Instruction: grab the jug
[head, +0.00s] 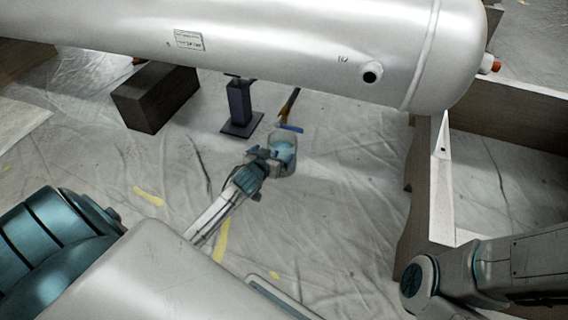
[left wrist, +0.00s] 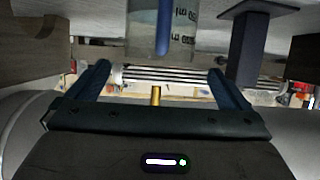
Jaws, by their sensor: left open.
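The jug (head: 285,160) is a clear container with blue in it, standing on the sheeted floor below the tank in the head view. My left gripper (head: 268,157) is at its left side and hides part of it. In the left wrist view, which looks upside down, the jug (left wrist: 180,32) shows dark markings and a blue upright bar, likely its handle. There the fingers of my left gripper (left wrist: 159,70) are spread, with the jug centred beyond their tips. I cannot tell whether they touch it. My right gripper is out of view.
A large silver tank (head: 270,45) spans above the floor. A dark post on a plate (head: 240,108) and a dark block (head: 156,96) stand left of the jug. A brown-and-blue stick (head: 289,108) is just behind it. A wooden frame (head: 428,190) stands at right.

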